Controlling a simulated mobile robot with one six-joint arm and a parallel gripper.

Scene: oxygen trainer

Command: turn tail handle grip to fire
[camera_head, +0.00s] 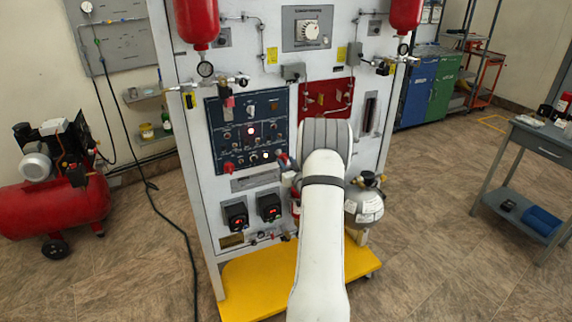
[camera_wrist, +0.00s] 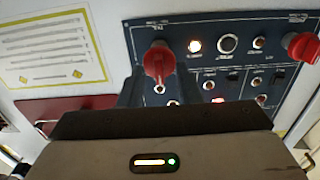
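The tail handle grip is a red knob with a narrow lower part (camera_wrist: 158,62). It sits on the dark blue control panel (camera_wrist: 215,22), in the middle of the wrist view. My gripper (camera_wrist: 160,92) has its two dark fingers apart, one on each side of the red grip. A gap shows between the fingers and the grip's narrow part, so the gripper looks open; contact is not clear. In the head view, my white arm reaches to the lower right corner of the blue panel (camera_head: 245,106) and partly hides that area.
A second red knob (camera_wrist: 302,46) is on the same panel, beside lit lamps and switches. A white placard (camera_wrist: 55,48) is at the left of the wrist view. A grey cylinder (camera_head: 364,206) stands right of my arm. The yellow base (camera_head: 250,285) juts out at the floor.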

